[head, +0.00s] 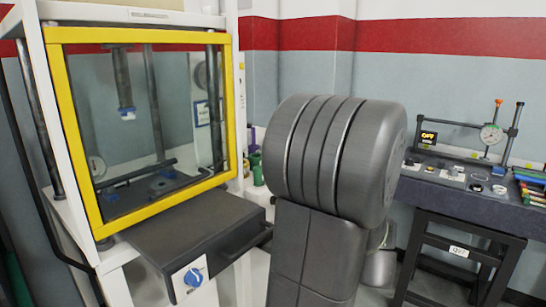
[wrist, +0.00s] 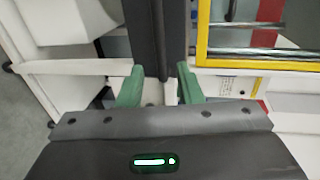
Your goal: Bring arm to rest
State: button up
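My gripper (wrist: 160,78) shows in the wrist view with its two green fingers spread apart. No object is visibly clasped between them. A long dark grey bar-like part (wrist: 156,35) lies beyond the fingertips, and I cannot tell whether they touch it. In the head view my arm's thick grey links stand raised in the middle, and my gripper cannot be made out there.
A test machine with a yellow-framed window (head: 88,222) stands at the left, its dark shelf (head: 190,232) jutting forward. The yellow frame (wrist: 203,35) is close in the wrist view. A dark bench (head: 465,190) with a gauge stand (head: 490,134) and small parts is at the right.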

aim_at(262, 238)
jog(key=x, duration=0.9)
jog(key=shift+a, duration=0.1)
jog(key=shift+w+a, duration=0.3)
jog(key=shift+r, duration=0.1)
